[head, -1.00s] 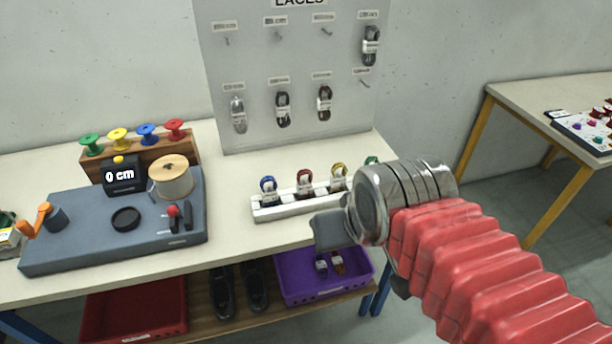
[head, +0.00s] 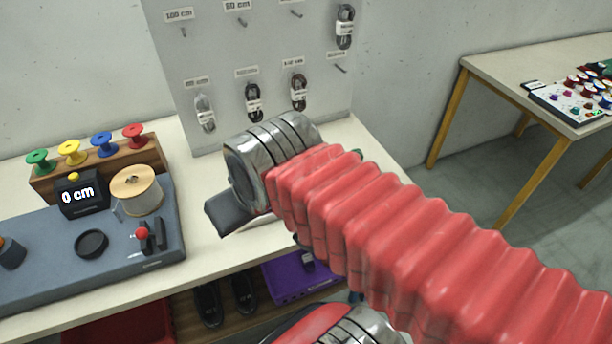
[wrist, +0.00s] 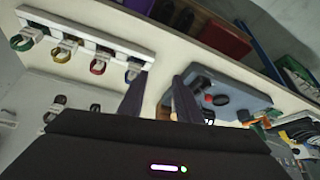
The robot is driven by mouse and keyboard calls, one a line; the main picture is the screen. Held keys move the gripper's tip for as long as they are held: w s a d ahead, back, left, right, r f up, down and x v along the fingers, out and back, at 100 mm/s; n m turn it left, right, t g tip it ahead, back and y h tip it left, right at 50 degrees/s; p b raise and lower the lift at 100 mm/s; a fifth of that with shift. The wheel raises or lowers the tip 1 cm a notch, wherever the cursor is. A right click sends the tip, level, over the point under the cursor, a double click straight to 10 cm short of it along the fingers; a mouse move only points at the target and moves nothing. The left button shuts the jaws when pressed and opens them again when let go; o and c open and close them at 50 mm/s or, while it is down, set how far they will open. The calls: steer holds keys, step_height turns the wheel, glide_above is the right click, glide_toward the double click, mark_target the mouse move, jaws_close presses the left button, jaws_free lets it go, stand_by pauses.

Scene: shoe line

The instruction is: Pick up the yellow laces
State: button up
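The yellow laces (wrist: 62,52) sit in the white holder (wrist: 87,32) in the wrist view, between the green laces (wrist: 25,38) and the red laces (wrist: 98,66). The blue laces (wrist: 132,75) are at the end nearest my fingers. My gripper (wrist: 160,98) is open, its two dark fingers apart with nothing seen between them. It is to the right of the yellow laces in the wrist view and apart from them. In the head view my gripper (head: 228,212) and arm hide the yellow laces and most of the holder.
A blue-grey measuring station (head: 50,245) with a 0 cm display stands left on the table. Behind it is a wooden rack of coloured spools (head: 101,145). A laces board (head: 230,85) rises at the back. A purple crate (head: 285,280) is below. Another table (head: 530,65) stands at right.

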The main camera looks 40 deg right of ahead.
steer(key=shift+o, duration=0.4)
steer(key=o, duration=0.3)
steer(key=shift+w+d+m, duration=0.15)
steer(key=shift+m, duration=0.15)
steer(key=shift+o, duration=0.8)
steer(key=shift+w+m, duration=0.15)
steer(key=shift+m, duration=0.35)
steer(key=shift+o, duration=0.6)
steer(key=shift+w+d+m, duration=0.2)
steer(key=shift+d+m, duration=0.05)
steer(key=shift+m, duration=0.35)
steer(key=shift+o, duration=0.3)
steer(key=w+d+m, duration=0.2)
steer(key=d+m, duration=0.3)
steer(key=m, duration=0.5)
steer(key=shift+w+d+f+g+h, duration=0.2)
steer(key=shift+w+d+g+h, duration=0.05)
steer(key=shift+w+g+h, duration=0.1)
steer(key=w+d+f+m, duration=0.1)
steer(key=d+f+m, duration=0.2)
steer(key=d+m, duration=1.5)
steer(key=m, duration=0.8)
steer(key=shift+d+f+m+g, duration=0.15)
steer(key=shift+d+m+g, duration=0.15)
steer(key=shift+d+g, duration=0.1)
steer(key=shift+w+f+h, duration=0.1)
steer(key=shift+h, duration=0.15)
